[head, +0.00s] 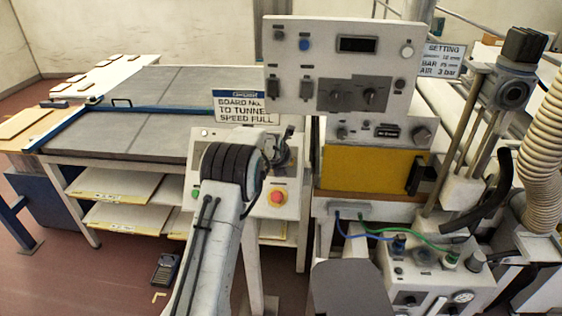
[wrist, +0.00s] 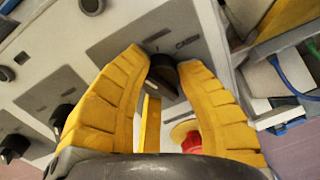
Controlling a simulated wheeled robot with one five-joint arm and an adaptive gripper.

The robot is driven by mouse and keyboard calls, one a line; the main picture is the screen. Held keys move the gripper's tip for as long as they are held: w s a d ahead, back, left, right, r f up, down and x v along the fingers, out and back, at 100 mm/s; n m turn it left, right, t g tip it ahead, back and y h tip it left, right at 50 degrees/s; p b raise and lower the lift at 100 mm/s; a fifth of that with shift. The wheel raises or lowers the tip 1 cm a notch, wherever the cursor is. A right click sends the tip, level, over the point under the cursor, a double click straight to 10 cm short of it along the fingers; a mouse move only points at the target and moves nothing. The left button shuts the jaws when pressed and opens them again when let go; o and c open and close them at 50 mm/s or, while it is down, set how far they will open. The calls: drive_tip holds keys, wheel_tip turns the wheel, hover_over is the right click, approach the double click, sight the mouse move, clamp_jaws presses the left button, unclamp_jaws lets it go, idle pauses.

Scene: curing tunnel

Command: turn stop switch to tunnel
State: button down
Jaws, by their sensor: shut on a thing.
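In the wrist view my gripper (wrist: 163,62) is shut with its two yellow fingers around a dark rotary knob (wrist: 166,78) on a grey panel plate. The knob is partly hidden between the fingers, and its pointer setting is hard to read. Small lettering stands beside it, too blurred to read surely. A red button (wrist: 192,142) on a yellow ring lies close by, partly behind the right finger. In the head view the red button (head: 277,197) is on the white control box (head: 291,209). My arm hides much of that box and the knob there.
More dark knobs (wrist: 61,117) are on the panel at left in the wrist view. An upper panel (head: 335,50) with knobs and a display stands above the yellow-fronted machine (head: 366,171). A sign (head: 245,108) reads "TO TUNNEL SPEED FULL". A grey-topped bed (head: 150,130) extends left.

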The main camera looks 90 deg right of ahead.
drive_tip(key=shift+f+m+b, duration=0.3)
drive_tip(key=shift+b, duration=0.1)
drive_tip(key=shift+f+m+b, duration=0.1)
drive_tip(key=shift+m+b, duration=0.4)
drive_tip(key=shift+b, duration=0.1)
drive_tip(key=m+b, duration=0.3)
drive_tip(key=shift+f+b, duration=0.15)
drive_tip(key=shift+b, duration=0.2)
drive_tip(key=shift+w+m+b, duration=0.1)
drive_tip(key=shift+m+b, duration=0.95)
drive_tip(key=shift+m, duration=0.15)
drive_tip(key=shift+r+m, duration=0.25)
drive_tip(key=shift+m, duration=0.45)
drive_tip(key=shift+b, duration=0.3)
drive_tip(key=c, duration=0.8)
unclamp_jaws()
drive_tip(key=shift+d+r, duration=0.1)
drive_tip(key=shift+r, duration=0.05)
